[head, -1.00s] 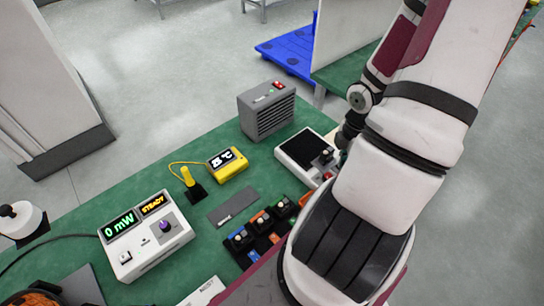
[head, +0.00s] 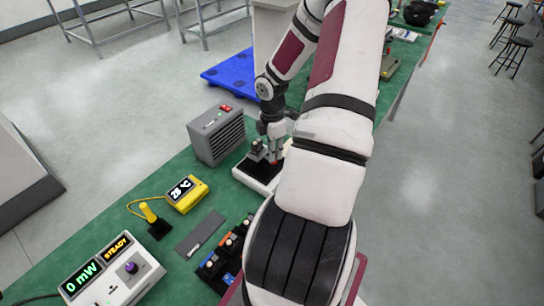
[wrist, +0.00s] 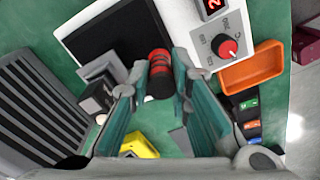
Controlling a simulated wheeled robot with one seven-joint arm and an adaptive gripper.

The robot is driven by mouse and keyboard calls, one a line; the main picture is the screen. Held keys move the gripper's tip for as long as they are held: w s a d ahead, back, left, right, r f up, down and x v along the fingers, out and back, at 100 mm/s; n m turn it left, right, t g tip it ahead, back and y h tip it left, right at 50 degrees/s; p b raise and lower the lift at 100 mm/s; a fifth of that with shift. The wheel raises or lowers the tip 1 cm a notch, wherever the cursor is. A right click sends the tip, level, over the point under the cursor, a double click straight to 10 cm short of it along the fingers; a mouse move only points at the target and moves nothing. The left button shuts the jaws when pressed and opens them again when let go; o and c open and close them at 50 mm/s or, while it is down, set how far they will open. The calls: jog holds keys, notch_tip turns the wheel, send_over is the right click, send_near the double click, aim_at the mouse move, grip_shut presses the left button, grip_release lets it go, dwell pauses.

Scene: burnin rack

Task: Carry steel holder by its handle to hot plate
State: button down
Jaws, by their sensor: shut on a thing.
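The hot plate (wrist: 205,42) is a white unit with a black square top, a red knob and a red display. In the head view the hot plate (head: 247,183) stands on the green bench, partly covered by my arm. My gripper (wrist: 157,88) is shut on the red and black handle (wrist: 160,72) of the steel holder. The grey holder (wrist: 104,69), with a dark block on it, overlaps the near edge of the black top in the wrist view. In the head view the holder (head: 258,147) is over the hot plate; I cannot tell whether it touches.
A grey vented box (head: 218,138) stands close to the left of the hot plate. An orange tray (wrist: 250,68) lies beside its knob side. A yellow meter (head: 187,195), a white power meter (head: 118,275) and a dark rack of modules (head: 222,248) are nearer on the bench.

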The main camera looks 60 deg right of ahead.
jog(key=shift+w+d, duration=0.2)
jog(key=shift+w, duration=0.1)
jog(key=shift+f, duration=1.8)
jog(key=c, duration=1.5)
grip_release()
jog(key=shift+f, duration=0.1)
jog(key=shift+o, duration=0.2)
